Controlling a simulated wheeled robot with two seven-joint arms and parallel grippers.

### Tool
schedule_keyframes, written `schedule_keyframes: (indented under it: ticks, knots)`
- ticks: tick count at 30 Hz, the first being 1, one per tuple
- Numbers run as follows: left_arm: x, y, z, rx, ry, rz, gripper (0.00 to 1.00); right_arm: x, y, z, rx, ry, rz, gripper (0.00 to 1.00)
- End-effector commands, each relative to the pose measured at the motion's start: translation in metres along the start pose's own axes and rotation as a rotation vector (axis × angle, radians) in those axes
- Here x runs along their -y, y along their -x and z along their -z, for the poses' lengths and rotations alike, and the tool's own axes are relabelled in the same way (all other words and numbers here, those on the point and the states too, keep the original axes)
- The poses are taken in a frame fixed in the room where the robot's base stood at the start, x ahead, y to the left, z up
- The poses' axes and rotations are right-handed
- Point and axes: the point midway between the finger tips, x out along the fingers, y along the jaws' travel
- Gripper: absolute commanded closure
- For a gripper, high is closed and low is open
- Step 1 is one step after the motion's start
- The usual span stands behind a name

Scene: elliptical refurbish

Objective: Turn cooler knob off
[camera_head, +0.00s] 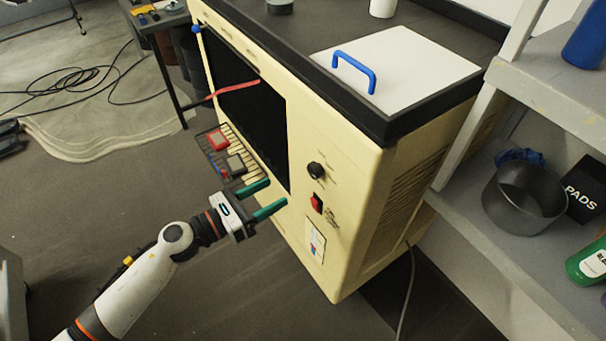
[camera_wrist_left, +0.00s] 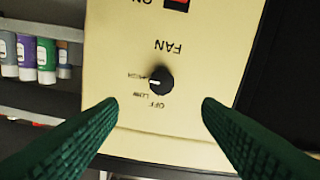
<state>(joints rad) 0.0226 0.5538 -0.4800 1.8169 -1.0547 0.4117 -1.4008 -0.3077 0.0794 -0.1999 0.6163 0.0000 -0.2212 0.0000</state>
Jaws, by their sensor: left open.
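The black round cooler knob (camera_head: 316,170) sits on the cream front panel of the cooler (camera_head: 345,190), above a red switch (camera_head: 317,203). In the left wrist view the knob (camera_wrist_left: 160,80) appears upside down, with FAN, HIGH, LOW and OFF printed around it. Its pale mark seems to point toward HIGH. My left gripper (camera_head: 277,192) is open and empty, its green fingers pointing at the panel. In the wrist view the knob lies between and beyond the fingertips (camera_wrist_left: 160,101), apparently untouched. My right gripper is not in view.
A white lid with a blue handle (camera_head: 354,70) lies on the cooler's dark top. A tray with red and grey items (camera_head: 226,150) is close behind my left gripper. Grey shelves (camera_head: 475,190) with a metal pot (camera_head: 524,200) stand at right. A cable trails on the floor.

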Motion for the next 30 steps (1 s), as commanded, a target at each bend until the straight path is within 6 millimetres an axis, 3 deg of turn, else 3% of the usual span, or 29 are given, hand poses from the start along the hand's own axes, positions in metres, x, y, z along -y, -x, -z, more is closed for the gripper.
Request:
schedule_keyframes:
  ticks: [6, 13, 18, 26, 30]
  knots:
    - [0.000, -0.047, 0.004, -0.004, 0.002, 0.001, 0.41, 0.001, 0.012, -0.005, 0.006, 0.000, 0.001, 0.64]
    - [0.001, -0.082, 0.002, -0.003, 0.005, 0.003, 0.41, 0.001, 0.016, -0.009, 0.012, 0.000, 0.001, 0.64]
    - [0.001, -0.093, 0.001, -0.001, 0.004, 0.003, 0.41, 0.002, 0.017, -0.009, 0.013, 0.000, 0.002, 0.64]
    - [0.001, -0.094, 0.000, -0.001, 0.005, 0.003, 0.41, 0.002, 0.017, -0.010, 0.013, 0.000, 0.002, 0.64]
    - [0.001, -0.094, 0.000, -0.001, 0.005, 0.003, 0.59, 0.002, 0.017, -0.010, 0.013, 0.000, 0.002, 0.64]
